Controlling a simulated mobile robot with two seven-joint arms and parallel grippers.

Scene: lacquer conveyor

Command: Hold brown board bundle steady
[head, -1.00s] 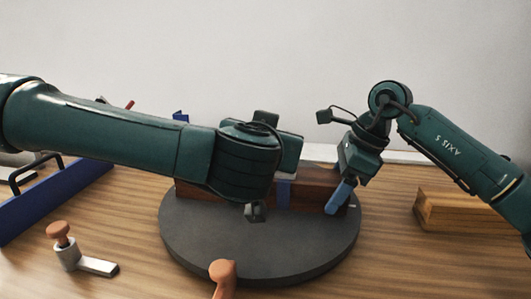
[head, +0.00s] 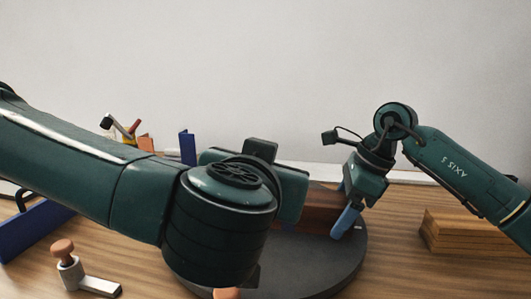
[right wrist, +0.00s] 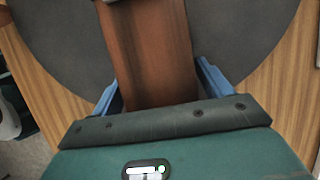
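The brown board bundle (head: 318,212) lies on a dark round disc (head: 348,258), its left part hidden behind my left arm. My right gripper (head: 347,220) is at the bundle's right end. In the right wrist view its blue fingers (right wrist: 159,76) stand one on each long side of the bundle (right wrist: 150,45), close against it, and look shut on it. My left gripper (head: 293,188) is mostly hidden behind its own wrist, in front of the bundle. Its fingertips do not show.
A stack of light wooden boards (head: 465,233) lies at the right. A grey clamp with an orange knob (head: 68,265) stands front left, near a blue tray (head: 35,228). A blue upright (head: 187,147) is behind my left arm. An orange knob (head: 226,293) shows at the bottom edge.

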